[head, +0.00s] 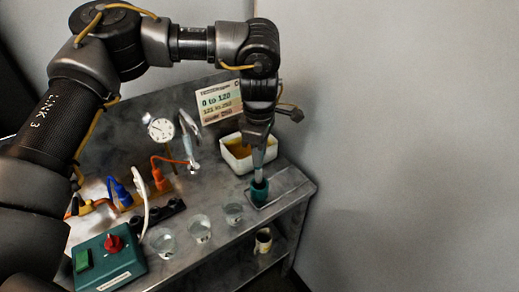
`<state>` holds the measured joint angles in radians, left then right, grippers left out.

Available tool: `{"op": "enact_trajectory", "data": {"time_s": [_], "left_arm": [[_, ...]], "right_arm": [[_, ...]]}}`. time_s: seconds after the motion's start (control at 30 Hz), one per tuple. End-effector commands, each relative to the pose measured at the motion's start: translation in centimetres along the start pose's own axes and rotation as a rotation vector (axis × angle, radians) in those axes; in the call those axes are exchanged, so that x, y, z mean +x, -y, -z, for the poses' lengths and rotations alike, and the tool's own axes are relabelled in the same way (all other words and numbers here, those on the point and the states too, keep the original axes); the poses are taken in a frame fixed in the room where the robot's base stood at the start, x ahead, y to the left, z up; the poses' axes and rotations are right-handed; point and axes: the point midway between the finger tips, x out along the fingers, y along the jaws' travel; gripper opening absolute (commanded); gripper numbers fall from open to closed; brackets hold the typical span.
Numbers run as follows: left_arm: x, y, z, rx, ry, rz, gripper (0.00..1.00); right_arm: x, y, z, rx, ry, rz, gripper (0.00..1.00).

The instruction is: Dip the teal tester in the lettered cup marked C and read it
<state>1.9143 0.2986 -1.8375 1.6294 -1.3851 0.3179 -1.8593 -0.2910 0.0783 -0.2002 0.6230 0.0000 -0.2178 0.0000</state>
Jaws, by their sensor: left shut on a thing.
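My left gripper (259,172) comes down from above at the right end of the bench and is shut on the teal tester (259,190). The tester is low over a square outlined spot on the bench top; I cannot tell whether it touches the surface. Three clear cups stand in a row to the left of it: the near-left cup (163,241), the middle cup (199,229) and the right cup (233,213), which is closest to the tester. Their letters are too small to read, so I cannot tell which is C. My right gripper is not in view.
A white tub (237,154) with amber contents stands behind the gripper. A chart (219,101) stands at the back beside a round gauge (160,129). A teal control box (109,262) with a red knob is at front left. A mug (263,240) sits on the lower shelf.

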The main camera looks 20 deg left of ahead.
Motion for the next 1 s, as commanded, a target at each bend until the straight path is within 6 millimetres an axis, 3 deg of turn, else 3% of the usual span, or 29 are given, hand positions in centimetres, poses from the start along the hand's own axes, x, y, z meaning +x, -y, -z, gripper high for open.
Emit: {"op": "enact_trajectory", "data": {"time_s": [0.1,0.17,0.5,1.0], "left_arm": [[1.2,0.0,0.0,-0.001,0.001,0.001,0.00],[1.7,0.0,0.0,-0.001,0.001,0.001,0.00],[3.9,0.0,0.0,-0.001,0.002,0.000,0.00],[4.0,0.0,0.0,-0.001,0.001,-0.001,0.00]], "right_arm": [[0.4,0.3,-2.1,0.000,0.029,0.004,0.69],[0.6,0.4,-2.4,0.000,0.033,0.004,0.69],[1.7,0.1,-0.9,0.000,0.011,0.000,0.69],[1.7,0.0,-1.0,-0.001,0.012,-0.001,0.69]]}}
